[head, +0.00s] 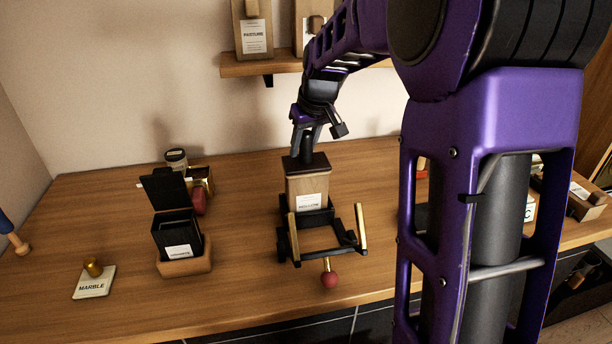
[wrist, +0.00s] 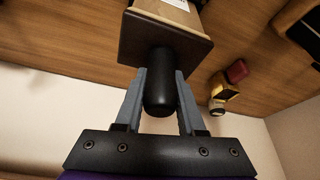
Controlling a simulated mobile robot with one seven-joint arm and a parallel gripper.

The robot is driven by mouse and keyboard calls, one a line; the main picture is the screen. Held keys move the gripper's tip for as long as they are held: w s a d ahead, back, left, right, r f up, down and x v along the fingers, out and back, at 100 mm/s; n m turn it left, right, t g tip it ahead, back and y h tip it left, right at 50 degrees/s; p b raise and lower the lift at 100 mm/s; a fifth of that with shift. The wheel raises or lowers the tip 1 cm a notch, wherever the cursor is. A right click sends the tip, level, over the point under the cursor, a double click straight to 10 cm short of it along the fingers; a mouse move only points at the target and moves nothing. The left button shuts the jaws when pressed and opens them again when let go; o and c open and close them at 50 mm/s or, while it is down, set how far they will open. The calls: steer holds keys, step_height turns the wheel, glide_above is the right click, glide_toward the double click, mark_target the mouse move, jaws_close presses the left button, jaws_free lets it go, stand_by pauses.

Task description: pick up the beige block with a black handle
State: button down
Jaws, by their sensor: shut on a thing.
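The beige block (head: 308,188) with a dark top plate and a white label stands upright at the middle of the table in the head view. Its lower part is at a black holder (head: 318,217); whether it rests in it or hangs just above, I cannot tell. My gripper (head: 306,136) is above the block, with its fingers on the handle. In the wrist view the black handle (wrist: 160,95) is between the two grey fingers of my gripper (wrist: 159,88). The block's label side (wrist: 177,5) shows only partly at the top edge there.
The black holder has brass posts (head: 361,225) and a red ball knob (head: 329,279) at its front. A black open-lidded box (head: 177,236) in a wooden tray stands to the left. A marble plate (head: 94,283) lies front left. A shelf (head: 262,66) hangs behind my arm.

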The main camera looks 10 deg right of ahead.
steer(key=shift+r, duration=0.1)
step_height(320, 180, up, 18)
steer(key=p, duration=0.3)
stand_by(0.5)
stand_by(0.5)
